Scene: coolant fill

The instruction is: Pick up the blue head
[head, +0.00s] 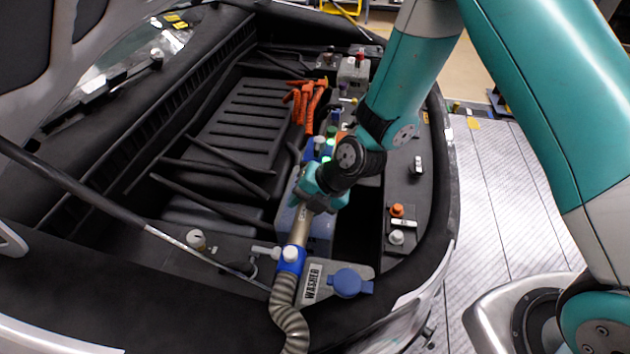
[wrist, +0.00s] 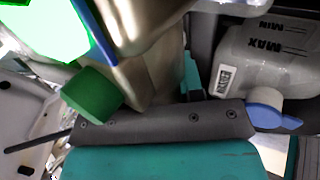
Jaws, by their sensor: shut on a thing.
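The blue head (head: 291,259) is a blue collar with a white knob, at the end of a ribbed grey-beige hose in the head view. A metal neck (head: 299,228) rises from it. My gripper (head: 316,198) is shut around the upper part of this neck, above the blue collar. In the wrist view, a metallic body (wrist: 150,30) lies against a dark finger bar, and its far end is out of the frame. My fingers hide part of the neck in the head view. I cannot tell whether the hose rests on the bay edge.
A grey panel marked WASHER with a blue cap (head: 348,283) is beside the hose. In the wrist view, a white MAX/MIN tank (wrist: 265,60) with a blue cap (wrist: 268,110) is on the right, and a green knob (wrist: 92,93) is on the left.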

